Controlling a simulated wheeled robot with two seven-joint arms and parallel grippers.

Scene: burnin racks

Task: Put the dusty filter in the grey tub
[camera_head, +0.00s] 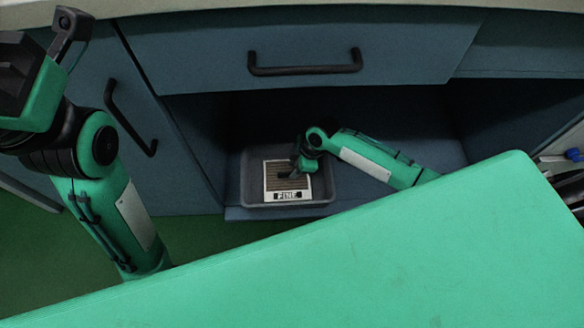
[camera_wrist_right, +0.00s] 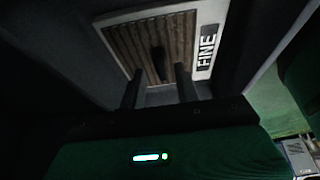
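The filter (camera_head: 275,181) has brownish pleats, a pale frame and a label reading "FINE". It lies in the grey tub (camera_head: 326,186), which stands inside the open cabinet bay. In the right wrist view the filter (camera_wrist_right: 127,45) shows close beyond the fingers, with a dark mark or tab on its pleats. My right gripper (camera_head: 290,174) is over the filter; its two fingers (camera_wrist_right: 158,70) are apart with nothing visibly held between them. I cannot tell whether they touch the filter. My left gripper (camera_head: 22,75) is at the upper left, away from the tub, its fingers not clear.
A blue-grey drawer (camera_head: 300,45) with a black handle is above the bay. A cabinet door (camera_head: 150,110) is at the left. A large green surface (camera_head: 400,260) fills the foreground. Small items (camera_head: 565,160) lie at the right edge.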

